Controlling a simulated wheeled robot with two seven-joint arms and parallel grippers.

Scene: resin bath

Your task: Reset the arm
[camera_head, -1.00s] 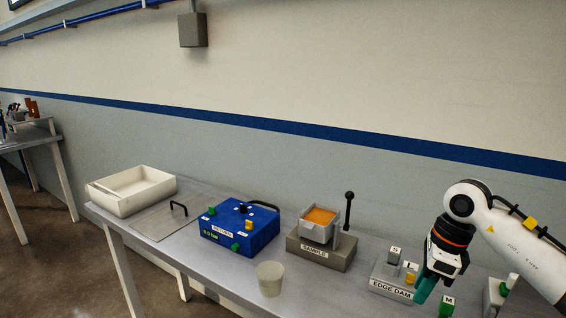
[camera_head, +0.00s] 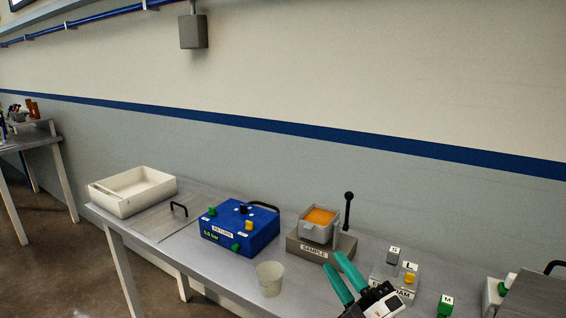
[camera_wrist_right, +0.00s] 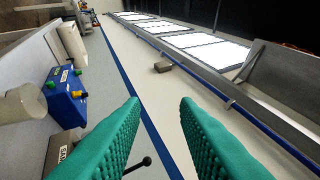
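My right gripper (camera_head: 346,278) is in the lower right of the head view, with its two green fingers spread apart and nothing between them. It is above the bench, in front of the SAMPLE stand (camera_head: 322,250) and left of the EDGE DAM block (camera_head: 381,276), part of which it hides. In the right wrist view the green fingers (camera_wrist_right: 160,125) are wide apart, with the wall and its blue stripe beyond. My left gripper is not in view.
On the bench stand a white tray (camera_head: 108,203), a blue RETURN box (camera_head: 262,240), a cup (camera_head: 270,278), an orange-filled holder (camera_head: 336,229), a black-knobbed lever (camera_head: 348,212) and a green M block (camera_head: 445,305).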

